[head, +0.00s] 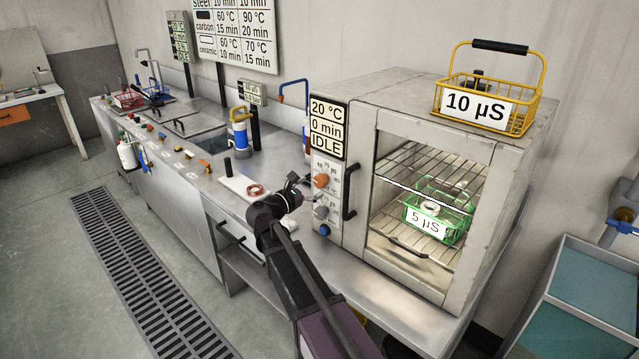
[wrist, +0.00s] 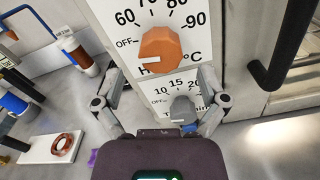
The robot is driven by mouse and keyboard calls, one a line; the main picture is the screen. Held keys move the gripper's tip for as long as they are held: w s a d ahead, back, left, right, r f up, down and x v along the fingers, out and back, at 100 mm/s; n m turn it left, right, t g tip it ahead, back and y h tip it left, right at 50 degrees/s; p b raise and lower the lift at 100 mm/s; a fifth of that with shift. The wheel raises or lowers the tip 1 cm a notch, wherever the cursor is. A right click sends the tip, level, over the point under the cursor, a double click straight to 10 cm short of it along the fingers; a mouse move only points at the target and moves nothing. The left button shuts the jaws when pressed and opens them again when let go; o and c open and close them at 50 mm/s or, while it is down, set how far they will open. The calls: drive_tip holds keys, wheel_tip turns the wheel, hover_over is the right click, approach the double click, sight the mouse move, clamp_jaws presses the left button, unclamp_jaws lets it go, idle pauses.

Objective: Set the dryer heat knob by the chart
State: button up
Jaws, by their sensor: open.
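The dryer (head: 360,110) stands on the bench, its display (head: 327,129) reading 20 °C, 0 min, IDLE. Its orange heat knob (head: 322,181) shows large in the wrist view (wrist: 162,45), with a scale of OFF, 60, 70, 80, 90; its white mark is at the lower left, on the OFF side. The grey time knob (wrist: 183,106) sits below. My gripper (wrist: 161,76) is open, fingers either side of the panel, apart from the orange knob; in the head view my gripper (head: 296,184) is left of the panel. The chart (head: 235,32) hangs on the wall, partly cut off.
A green basket (head: 418,228) labelled 5 µS, holding parts, is inside the dryer behind its glass door. A yellow basket (head: 497,127) labelled 10 µS stands on top. A black door handle (wrist: 288,45) is right of the knobs. A white plate (wrist: 38,150) with a copper ring lies left.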

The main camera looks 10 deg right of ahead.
sight(317, 183)
drive_tip(key=shift+x, duration=1.85)
drive_tip(key=c, duration=1.1)
